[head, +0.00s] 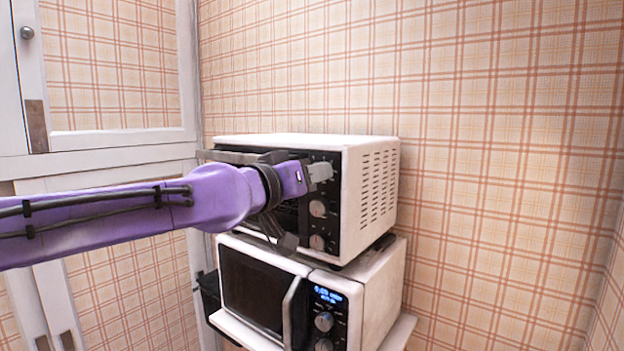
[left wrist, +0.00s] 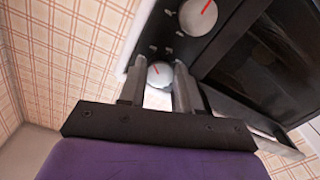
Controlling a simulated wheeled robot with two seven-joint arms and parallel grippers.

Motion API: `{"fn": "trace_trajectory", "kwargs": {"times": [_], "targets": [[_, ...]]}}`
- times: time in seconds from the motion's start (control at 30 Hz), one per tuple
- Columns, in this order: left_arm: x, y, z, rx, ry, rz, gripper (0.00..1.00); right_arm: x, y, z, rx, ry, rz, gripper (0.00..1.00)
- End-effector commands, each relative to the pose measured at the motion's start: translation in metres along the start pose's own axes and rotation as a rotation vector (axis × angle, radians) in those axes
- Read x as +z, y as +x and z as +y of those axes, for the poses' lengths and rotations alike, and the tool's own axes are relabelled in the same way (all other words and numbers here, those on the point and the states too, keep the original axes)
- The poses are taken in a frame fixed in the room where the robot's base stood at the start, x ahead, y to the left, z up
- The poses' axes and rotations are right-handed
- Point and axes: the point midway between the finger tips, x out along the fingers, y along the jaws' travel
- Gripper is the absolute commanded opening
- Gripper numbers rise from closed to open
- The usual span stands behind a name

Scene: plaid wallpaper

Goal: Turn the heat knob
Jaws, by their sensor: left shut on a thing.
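A white toaster oven (head: 372,190) with a black front stands on top of a microwave. Its black control panel has a column of round, pale knobs. My left gripper (head: 318,173) is at the top of this panel and hides the top knob in the head view. In the left wrist view, my left gripper's fingers (left wrist: 160,84) are closed around a pale knob (left wrist: 159,73) with a red mark, one finger on each side. The middle knob (head: 317,208) and the lower knob (head: 317,242) are free. No lettering is readable. My right gripper is not in view.
The microwave (head: 380,300) below has a lit blue display and its own knobs (head: 324,321). It sits on a white shelf (head: 398,335). Plaid walls stand behind and to the right. A white-framed door or cabinet (head: 120,140) is at the left.

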Motion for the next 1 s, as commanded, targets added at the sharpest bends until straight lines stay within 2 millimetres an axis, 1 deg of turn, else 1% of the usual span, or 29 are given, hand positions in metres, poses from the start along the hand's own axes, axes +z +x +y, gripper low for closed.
{"fn": "trace_trajectory", "kwargs": {"times": [0.03,0.3,0.83,0.87,1.0], "targets": [[0.0044,0.0006,-0.0008,-0.001,0.024,-0.007,0.03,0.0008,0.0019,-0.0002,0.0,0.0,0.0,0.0],[0.0044,0.0006,-0.001,0.0,0.11,-0.009,0.03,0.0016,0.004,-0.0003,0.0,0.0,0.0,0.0],[0.0049,0.0008,-0.0011,0.0,0.129,-0.011,0.03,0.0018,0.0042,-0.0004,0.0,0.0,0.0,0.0],[0.0049,0.0008,-0.0011,0.0,0.129,-0.011,0.43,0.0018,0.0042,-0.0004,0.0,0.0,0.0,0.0],[0.0035,0.0006,-0.0008,0.0,0.128,-0.008,0.44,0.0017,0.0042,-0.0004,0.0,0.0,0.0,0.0]]}}
